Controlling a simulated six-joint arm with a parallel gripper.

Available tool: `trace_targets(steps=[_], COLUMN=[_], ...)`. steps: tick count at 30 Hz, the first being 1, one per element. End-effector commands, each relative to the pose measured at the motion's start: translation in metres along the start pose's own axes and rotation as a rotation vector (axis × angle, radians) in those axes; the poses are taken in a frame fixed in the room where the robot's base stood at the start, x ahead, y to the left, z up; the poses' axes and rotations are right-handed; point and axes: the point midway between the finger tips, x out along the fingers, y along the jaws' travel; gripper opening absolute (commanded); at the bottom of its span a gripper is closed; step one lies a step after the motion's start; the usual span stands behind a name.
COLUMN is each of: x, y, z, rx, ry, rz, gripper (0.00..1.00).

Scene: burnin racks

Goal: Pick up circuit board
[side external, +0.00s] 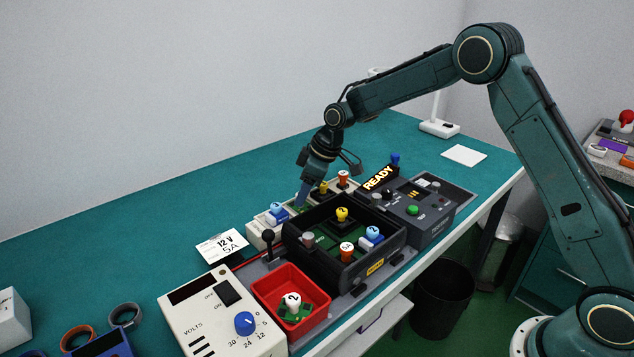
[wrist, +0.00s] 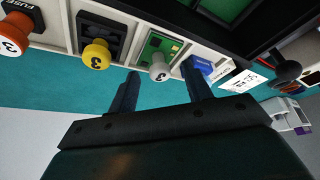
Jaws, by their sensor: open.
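In the wrist view, a green circuit board (wrist: 155,42) sits in a slot of a cream rack, with a grey knob (wrist: 159,70) marked 3 on it. My gripper (wrist: 161,72) is open, with one finger to each side of that knob in the picture; I cannot tell whether either touches it. In the side view my gripper (side external: 303,190) is low over the cream rack and mostly hides that board. Another green board with a white knob (side external: 291,301) lies in the red bin (side external: 262,291).
The rack also holds a yellow-knobbed module (wrist: 97,54), an orange-knobbed fuse (wrist: 14,36) and a blue module (wrist: 197,68). A black tray (side external: 372,268) with several knobbed parts stands in front. A control box (side external: 425,220) is at right, a power supply (side external: 205,312) at front left.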

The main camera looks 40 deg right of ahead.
Motion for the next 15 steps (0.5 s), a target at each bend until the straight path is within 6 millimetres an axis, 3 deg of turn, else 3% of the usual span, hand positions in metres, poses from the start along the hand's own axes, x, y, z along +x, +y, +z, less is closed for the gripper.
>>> trace_targets(steps=[5,15], x=[0.0122,0.0127], y=[0.0002,0.0003], z=[0.0003,0.0001], rx=[0.001,0.001], ry=[-0.001,0.0], rz=[0.0,0.001], gripper=[0.49,0.49])
